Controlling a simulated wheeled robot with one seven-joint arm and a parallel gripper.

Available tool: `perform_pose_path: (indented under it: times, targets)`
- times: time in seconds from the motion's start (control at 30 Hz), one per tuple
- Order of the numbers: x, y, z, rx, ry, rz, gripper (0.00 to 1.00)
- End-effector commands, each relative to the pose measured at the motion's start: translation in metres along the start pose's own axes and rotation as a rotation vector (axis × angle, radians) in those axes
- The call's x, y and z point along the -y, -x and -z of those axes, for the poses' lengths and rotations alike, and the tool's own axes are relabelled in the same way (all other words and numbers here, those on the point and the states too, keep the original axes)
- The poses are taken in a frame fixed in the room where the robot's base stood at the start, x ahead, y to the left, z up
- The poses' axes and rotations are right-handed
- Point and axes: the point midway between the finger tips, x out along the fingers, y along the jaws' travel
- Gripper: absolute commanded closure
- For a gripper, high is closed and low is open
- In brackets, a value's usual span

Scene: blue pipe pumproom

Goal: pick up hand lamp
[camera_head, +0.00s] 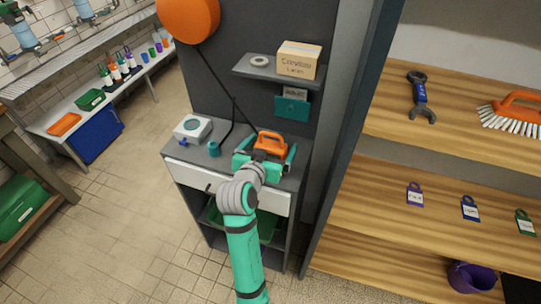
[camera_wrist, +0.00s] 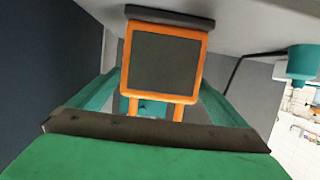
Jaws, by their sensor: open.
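The hand lamp (camera_head: 270,141) is orange and stands on the top of the grey cabinet. In the wrist view the hand lamp (camera_wrist: 166,62) shows a dark grey panel in an orange frame, with a dark strip along one edge and orange bars on the side nearer me. My gripper (camera_head: 266,158) is open, with one teal finger on each side of the lamp in the head view. In the wrist view my gripper's fingers (camera_wrist: 158,100) spread left and right of the lamp's bars, with gaps showing. I cannot tell whether either finger touches it. The lamp's lower part is partly hidden by my gripper in the head view.
A white device (camera_head: 192,130) and a teal cup-like object (camera_head: 214,148) stand left of the lamp. Above is a grey shelf (camera_head: 252,70) with a cardboard box (camera_head: 299,60). A dark upright panel borders the right. Wooden shelving (camera_head: 385,140) stands further right.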

Motion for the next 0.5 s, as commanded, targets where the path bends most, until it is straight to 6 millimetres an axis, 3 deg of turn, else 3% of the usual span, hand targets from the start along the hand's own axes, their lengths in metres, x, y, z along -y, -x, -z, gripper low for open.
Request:
perform_pose_path:
  times: [0.2, 0.47, 0.5]
  targets:
    - [-0.002, -0.026, -0.001, -0.001, -0.001, -0.004, 0.03]
    - [-0.001, -0.028, -0.001, -0.001, -0.001, -0.002, 0.03]
    - [-0.001, -0.028, -0.001, -0.001, -0.001, -0.001, 0.08]
